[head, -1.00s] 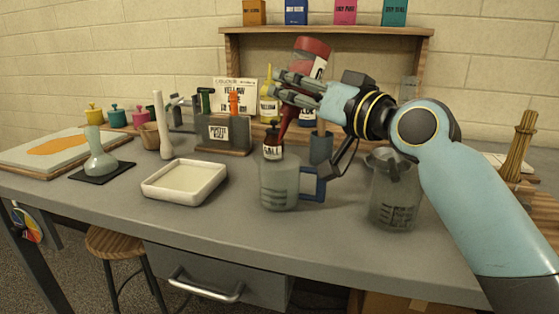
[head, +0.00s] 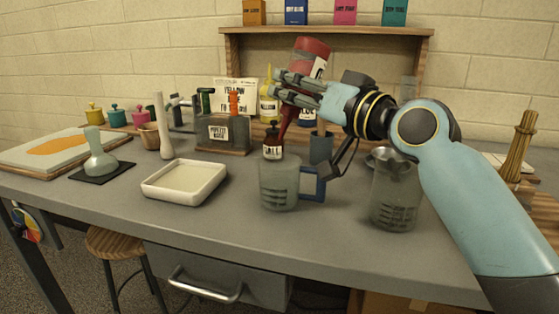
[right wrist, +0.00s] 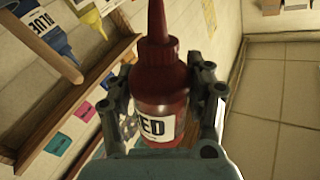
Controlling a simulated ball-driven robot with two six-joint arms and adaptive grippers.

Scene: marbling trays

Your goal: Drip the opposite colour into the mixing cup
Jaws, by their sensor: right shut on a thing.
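My right gripper (head: 298,90) is shut on the red bottle (head: 312,48). The bottle is tipped over with its nozzle pointing down. In the right wrist view the bottle (right wrist: 160,90) sits between the two fingers, with "ED" readable on its label. A yellow bottle (head: 269,105) and a partly hidden blue bottle (head: 307,118) stand behind. A card (head: 234,93) reads "YELLOW"; its other words are unclear. My left gripper is not in view.
A second clear beaker (head: 394,200) is at right, under my arm. A white tray (head: 184,196) and pipette rack (head: 222,136) are at left. The front table edge is clear.

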